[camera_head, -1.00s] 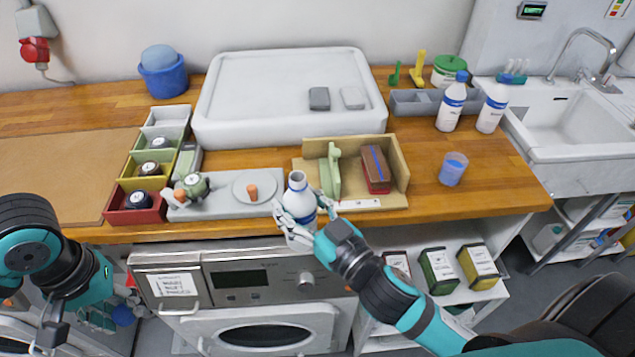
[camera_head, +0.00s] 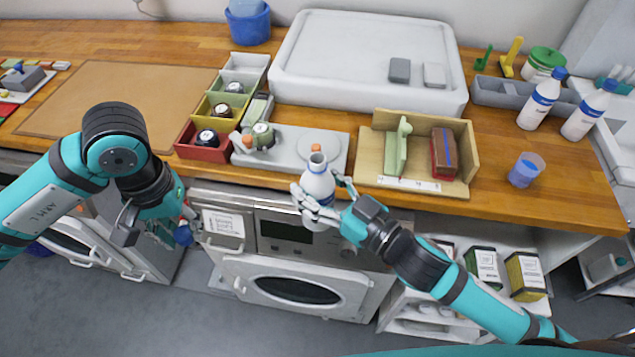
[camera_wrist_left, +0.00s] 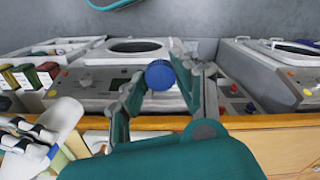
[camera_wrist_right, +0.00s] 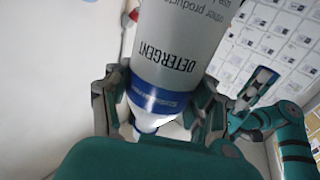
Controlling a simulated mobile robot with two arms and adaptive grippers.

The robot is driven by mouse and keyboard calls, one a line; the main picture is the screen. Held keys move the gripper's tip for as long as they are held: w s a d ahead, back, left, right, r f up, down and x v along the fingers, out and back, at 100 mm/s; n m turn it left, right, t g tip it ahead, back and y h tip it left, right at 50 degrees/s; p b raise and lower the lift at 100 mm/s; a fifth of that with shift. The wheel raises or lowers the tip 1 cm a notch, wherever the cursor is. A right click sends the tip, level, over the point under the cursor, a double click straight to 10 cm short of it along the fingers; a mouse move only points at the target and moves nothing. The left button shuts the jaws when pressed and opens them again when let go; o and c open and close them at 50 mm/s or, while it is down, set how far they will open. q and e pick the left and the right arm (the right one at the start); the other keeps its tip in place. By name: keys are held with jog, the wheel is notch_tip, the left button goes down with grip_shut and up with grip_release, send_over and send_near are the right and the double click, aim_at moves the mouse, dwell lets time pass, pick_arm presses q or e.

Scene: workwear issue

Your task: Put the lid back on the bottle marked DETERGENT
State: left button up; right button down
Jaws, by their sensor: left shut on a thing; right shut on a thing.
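The white bottle (camera_head: 318,183) is held upright by my right gripper (camera_head: 322,205) in front of the counter edge. Its open neck has no lid on it. In the right wrist view the bottle (camera_wrist_right: 180,45) reads DETERGENT and has a blue band; the fingers of my right gripper (camera_wrist_right: 155,100) are shut around it. My left gripper (camera_head: 160,222) is left of the bottle and lower, in front of the appliances. It is shut on a blue lid (camera_head: 184,235), which shows clearly between the fingertips in the left wrist view (camera_wrist_left: 160,75). Lid and bottle are well apart.
A grey board (camera_head: 245,158) with a round plate lies on the counter behind the bottle. A wooden stand (camera_head: 462,187) is to its right. Two blue-capped bottles (camera_head: 540,105) (camera_head: 588,115) stand further right. The washer front (camera_head: 225,262) is below. Space between the grippers is open.

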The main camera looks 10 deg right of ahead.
pick_arm(q)
jog(key=w+d+r+m, duration=0.45)
jog(key=d+r, duration=0.35)
jog(key=d, duration=0.4)
notch_tip(320, 180, up, 9)
jog(key=m, duration=0.2)
send_over(318, 181)
jog(key=w, duration=0.2)
jog(key=shift+s+d, duration=0.1)
jog(key=shift+d, duration=0.1)
jog(key=shift+f, duration=0.15)
jog(key=shift+f, duration=1.95)
jog(key=shift+f, duration=0.85)
jog(key=shift+a+f, duration=0.1)
jog(key=shift+f, duration=0.5)
